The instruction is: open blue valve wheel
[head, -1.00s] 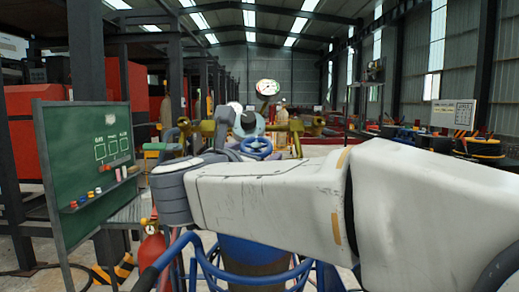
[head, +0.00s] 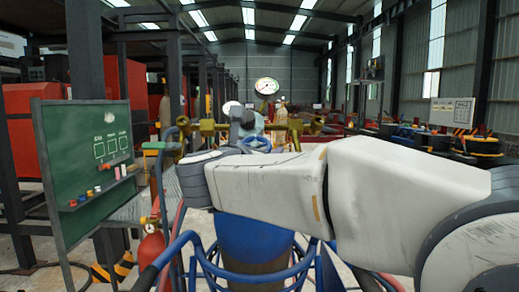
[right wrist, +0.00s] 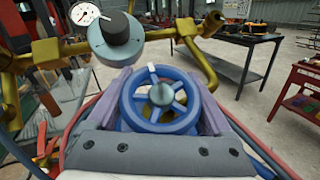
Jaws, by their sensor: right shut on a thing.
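The blue valve wheel (right wrist: 160,104) fills the middle of the right wrist view, with spokes, a grey-green hub and a small white mark at the top of its rim. My right gripper (right wrist: 162,82) has its greyish-purple fingers on either side of the wheel and is shut on it. In the head view the wheel (head: 255,144) shows only in part behind my right arm, which hides the grip. My left gripper is in neither view.
A gauge (right wrist: 86,13) and a grey-blue round knob (right wrist: 116,39) sit on brass pipework (right wrist: 60,52) just beyond the wheel. A blue cylinder (head: 250,240) stands below my arm. A green board (head: 85,165) is at the left. Hoses run close by.

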